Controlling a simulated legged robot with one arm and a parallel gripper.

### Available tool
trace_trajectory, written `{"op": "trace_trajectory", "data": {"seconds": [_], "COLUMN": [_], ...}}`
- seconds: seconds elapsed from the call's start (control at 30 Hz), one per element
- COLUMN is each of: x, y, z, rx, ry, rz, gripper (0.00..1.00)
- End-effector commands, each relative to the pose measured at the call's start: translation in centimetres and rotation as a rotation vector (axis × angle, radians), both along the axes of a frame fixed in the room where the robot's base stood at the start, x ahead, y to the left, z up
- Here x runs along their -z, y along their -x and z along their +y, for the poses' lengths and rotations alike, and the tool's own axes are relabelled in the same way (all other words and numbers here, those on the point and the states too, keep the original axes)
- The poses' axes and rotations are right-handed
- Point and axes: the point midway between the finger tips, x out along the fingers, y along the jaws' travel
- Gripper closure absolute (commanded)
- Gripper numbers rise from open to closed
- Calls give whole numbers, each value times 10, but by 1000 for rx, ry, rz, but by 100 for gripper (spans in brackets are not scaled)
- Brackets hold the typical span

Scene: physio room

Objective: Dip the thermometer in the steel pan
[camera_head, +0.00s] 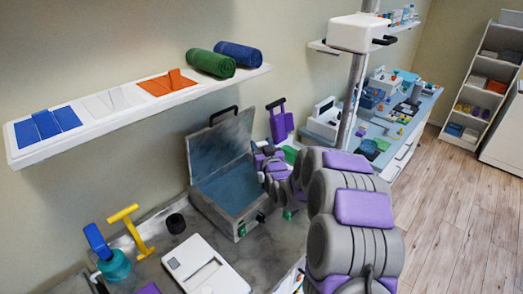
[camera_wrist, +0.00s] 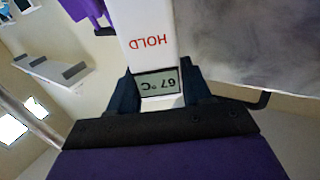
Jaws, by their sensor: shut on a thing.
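The thermometer (camera_wrist: 148,30) is a white stick with red "HOLD" lettering and a small display reading 67 °C, upside down in the wrist view. My gripper (camera_wrist: 161,82) is shut on it, with a dark finger on each side of the display. The thermometer's far end is out of the wrist view, and I cannot make it out in the head view. The steel pan (camera_head: 238,216) is a grey metal box with its lid raised and a blue-grey inside. My gripper is by the pan's right side in the head view. The raised lid (camera_wrist: 255,40) fills the wrist view's upper right.
A wall shelf (camera_head: 95,136) hangs above. A pole (camera_head: 352,95) stands behind my arm.

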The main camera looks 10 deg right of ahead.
Motion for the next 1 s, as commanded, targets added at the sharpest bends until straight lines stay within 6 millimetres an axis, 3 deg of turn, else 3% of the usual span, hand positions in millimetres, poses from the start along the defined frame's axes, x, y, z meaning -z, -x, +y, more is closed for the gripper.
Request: {"op": "trace_trajectory", "data": {"seconds": [1.0], "x": [-70], "y": [0], "z": [0], "rx": [0], "ry": [0], "rz": [0], "gripper": [100]}}
